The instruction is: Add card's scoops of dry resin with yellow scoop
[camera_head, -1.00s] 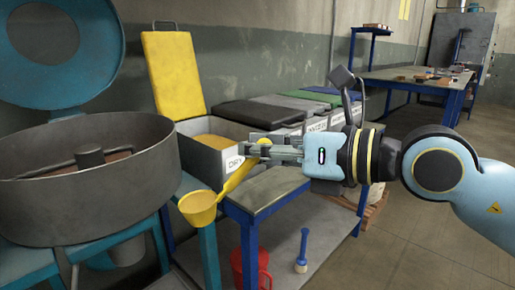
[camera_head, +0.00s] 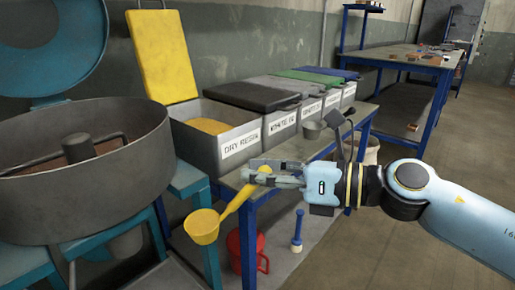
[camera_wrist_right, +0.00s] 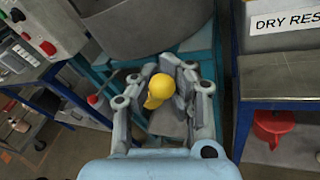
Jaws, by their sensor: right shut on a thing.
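My right gripper (camera_head: 262,172) is shut on the handle of the yellow scoop (camera_head: 202,227). The scoop's bowl hangs to the lower left of the fingers, in front of the teal stand; I cannot tell whether it holds anything. In the right wrist view the fingers (camera_wrist_right: 165,85) close around the scoop's yellow handle end (camera_wrist_right: 160,92). The grey bin labelled DRY RESIN (camera_head: 238,161) stands behind the gripper, with tan resin (camera_head: 208,126) inside and its yellow lid (camera_head: 165,55) raised. No card can be made out. My left gripper is out of view.
A large round mixing pan (camera_head: 125,190) with a raised teal lid (camera_head: 55,45) stands at left. Several bins with closed lids (camera_head: 258,96) line the bench to the right. A red jug (camera_head: 236,250) and a blue-handled tool (camera_head: 297,232) are on the lower shelf.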

